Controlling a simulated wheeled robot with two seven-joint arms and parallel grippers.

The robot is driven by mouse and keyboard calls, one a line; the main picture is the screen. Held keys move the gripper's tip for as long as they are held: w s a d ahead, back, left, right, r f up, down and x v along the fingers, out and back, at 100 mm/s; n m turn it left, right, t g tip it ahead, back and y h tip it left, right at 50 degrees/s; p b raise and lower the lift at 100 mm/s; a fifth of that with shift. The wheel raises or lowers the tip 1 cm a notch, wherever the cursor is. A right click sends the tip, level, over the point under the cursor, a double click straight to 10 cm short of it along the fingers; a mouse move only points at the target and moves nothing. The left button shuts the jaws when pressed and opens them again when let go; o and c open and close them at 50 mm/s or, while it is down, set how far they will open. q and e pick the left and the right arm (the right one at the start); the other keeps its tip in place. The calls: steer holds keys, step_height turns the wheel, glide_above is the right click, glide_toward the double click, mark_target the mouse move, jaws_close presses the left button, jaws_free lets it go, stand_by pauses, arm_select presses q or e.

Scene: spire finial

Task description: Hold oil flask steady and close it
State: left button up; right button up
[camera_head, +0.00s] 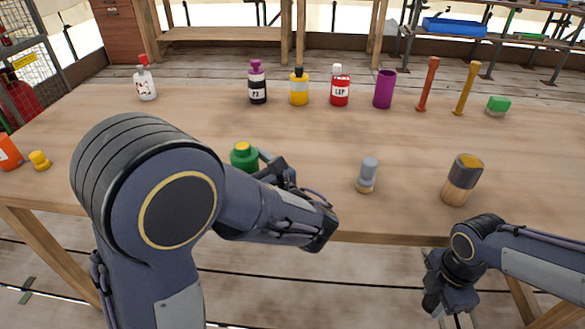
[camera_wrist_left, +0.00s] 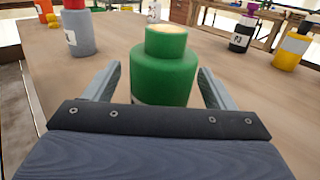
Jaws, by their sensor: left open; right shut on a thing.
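The green flask (camera_head: 243,157), which I take for the oil flask, stands upright on the table, partly behind my left arm. Its top shows a pale yellowish disc; I cannot tell whether this is an opening. My left gripper (camera_head: 262,157) is open at the flask. In the left wrist view the green flask (camera_wrist_left: 163,68) stands between the two spread fingers of the left gripper (camera_wrist_left: 160,85), with gaps on both sides. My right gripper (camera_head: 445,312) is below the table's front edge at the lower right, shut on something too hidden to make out.
A grey stopper-like piece (camera_head: 368,174) and a dark-and-wood cylinder (camera_head: 462,179) stand near the front edge. Bottles, a purple cup (camera_head: 384,89), two tall pegs and a green block (camera_head: 498,105) stand along the back. An orange bottle (camera_head: 8,153) is far left. Mid-table is clear.

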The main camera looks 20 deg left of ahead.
arm_select(q)
steer(key=shift+x, duration=0.9)
arm_select(e)
steer(key=shift+f, duration=0.15)
arm_select(q)
steer(key=shift+d, duration=0.1)
steer(key=c, duration=1.1)
